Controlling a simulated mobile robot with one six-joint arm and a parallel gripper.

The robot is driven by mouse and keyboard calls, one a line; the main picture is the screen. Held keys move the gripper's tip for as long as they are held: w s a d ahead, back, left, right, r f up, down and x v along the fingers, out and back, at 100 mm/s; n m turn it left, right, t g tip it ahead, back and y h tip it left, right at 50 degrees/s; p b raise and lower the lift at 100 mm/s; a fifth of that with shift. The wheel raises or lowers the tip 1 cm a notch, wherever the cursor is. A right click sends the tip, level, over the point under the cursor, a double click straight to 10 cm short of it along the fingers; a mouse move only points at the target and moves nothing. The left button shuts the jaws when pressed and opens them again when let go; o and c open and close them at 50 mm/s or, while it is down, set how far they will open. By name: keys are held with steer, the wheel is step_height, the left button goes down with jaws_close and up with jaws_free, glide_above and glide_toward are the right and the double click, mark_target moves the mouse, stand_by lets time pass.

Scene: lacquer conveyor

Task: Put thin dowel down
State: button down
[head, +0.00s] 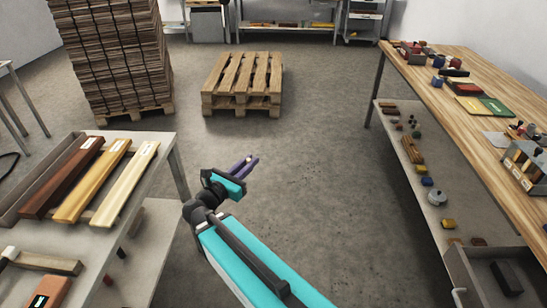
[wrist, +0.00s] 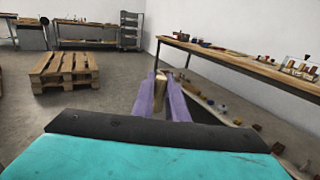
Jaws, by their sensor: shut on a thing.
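My gripper (head: 248,163) has purple fingers and is out over the open floor between the left table and the long right workbench. In the wrist view, my gripper (wrist: 164,82) is shut on the thin dowel (wrist: 159,95), a tan wooden rod standing between the two fingers. The dowel's top end shows near the fingertips; its lower part is hidden. In the head view the dowel is too small to make out. Nothing else touches the fingers.
The left table (head: 185,190) holds a tray with dark and yellow wooden bars. The right workbench (head: 440,90) carries small blocks and trays, with a lower shelf (head: 405,170) of small parts. A pallet (head: 243,80) and a board stack (head: 115,55) stand at the back. The floor between is clear.

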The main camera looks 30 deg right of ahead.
steer(key=a+n+t+y, duration=0.1)
steer(key=a, duration=0.7)
steer(key=shift+a+f+t, duration=0.2)
steer(key=shift+a+t, duration=0.15)
steer(key=shift+t, duration=0.05)
steer(key=shift+s, duration=0.15)
